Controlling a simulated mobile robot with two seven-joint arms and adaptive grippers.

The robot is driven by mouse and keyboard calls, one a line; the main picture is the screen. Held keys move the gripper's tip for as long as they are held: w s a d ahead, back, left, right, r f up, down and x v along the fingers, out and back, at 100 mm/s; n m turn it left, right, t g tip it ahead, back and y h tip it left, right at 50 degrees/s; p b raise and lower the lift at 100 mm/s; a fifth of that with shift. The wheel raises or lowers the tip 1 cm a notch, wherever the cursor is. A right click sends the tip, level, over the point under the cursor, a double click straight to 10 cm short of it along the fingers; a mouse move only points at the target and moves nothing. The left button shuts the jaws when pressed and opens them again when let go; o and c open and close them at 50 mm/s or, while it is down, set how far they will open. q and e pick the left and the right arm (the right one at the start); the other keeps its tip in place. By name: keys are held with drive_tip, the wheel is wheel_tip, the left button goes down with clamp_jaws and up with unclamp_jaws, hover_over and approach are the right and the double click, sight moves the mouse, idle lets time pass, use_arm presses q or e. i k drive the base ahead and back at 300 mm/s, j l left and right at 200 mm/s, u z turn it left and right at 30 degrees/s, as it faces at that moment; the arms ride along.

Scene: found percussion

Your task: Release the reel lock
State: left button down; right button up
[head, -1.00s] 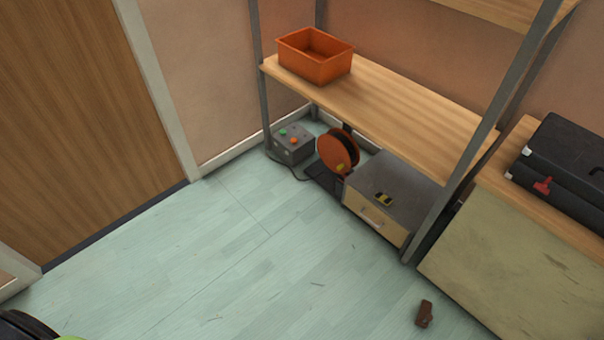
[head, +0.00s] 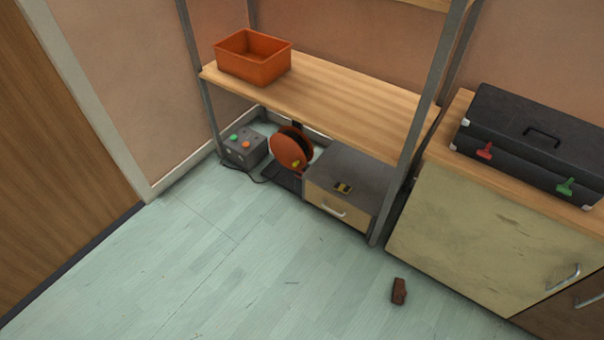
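An orange reel (head: 290,149) stands upright on a dark base (head: 284,178) on the floor under the wooden shelf. A small yellow part (head: 296,163) shows low on the reel's face; I cannot tell whether it is the lock. A grey box (head: 244,147) with a green and an orange button stands left of the reel, with a dark cable beside it. Neither of my grippers is in view.
An orange bin (head: 253,57) sits on the shelf (head: 330,95). A grey-topped drawer unit (head: 346,179), with a small black and yellow item on top, stands right of the reel. A black case (head: 530,140) lies on a cabinet (head: 470,235). A brown block (head: 399,291) lies on otherwise clear floor (head: 200,260).

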sight(300, 172)
drive_tip(key=i+j+z, duration=0.2)
drive_tip(key=i, duration=0.4)
drive_tip(key=i+j+z, duration=0.25)
drive_tip(key=i+j, duration=0.25)
drive_tip(key=i, duration=0.1)
